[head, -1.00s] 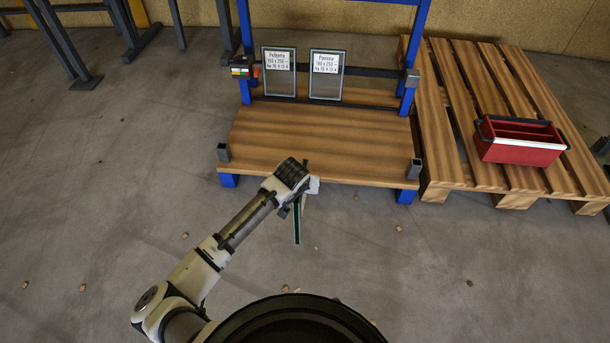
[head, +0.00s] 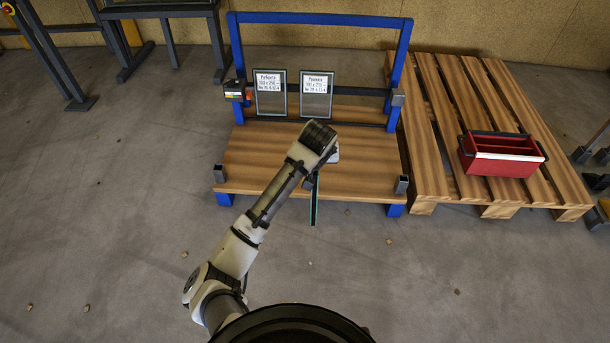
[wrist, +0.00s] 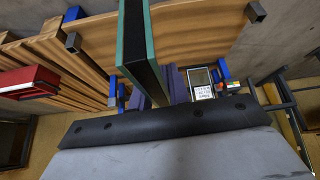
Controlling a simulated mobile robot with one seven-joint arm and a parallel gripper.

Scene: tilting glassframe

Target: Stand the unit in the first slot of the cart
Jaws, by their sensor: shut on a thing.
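The cart (head: 245,172) has a wooden deck and a blue upright frame. My gripper (head: 312,180) is shut on the unit (head: 314,208), a thin pane seen nearly edge-on, dark with teal edges. The unit hangs upright in front of the cart's front edge, right of the deck's middle. In the wrist view the unit (wrist: 141,45) rises from the jaws toward the top, with the deck behind it. Two labelled panes, left (head: 270,102) and right (head: 317,104), stand side by side at the back of the cart. The slots themselves are too small to make out.
A small device with coloured marks (head: 234,90) sits on the frame's left post. Short grey posts (head: 220,173) stand at the deck's front corners. A wooden pallet (head: 440,125) with a red toolbox (head: 500,155) adjoins on the right. Small chips litter the floor.

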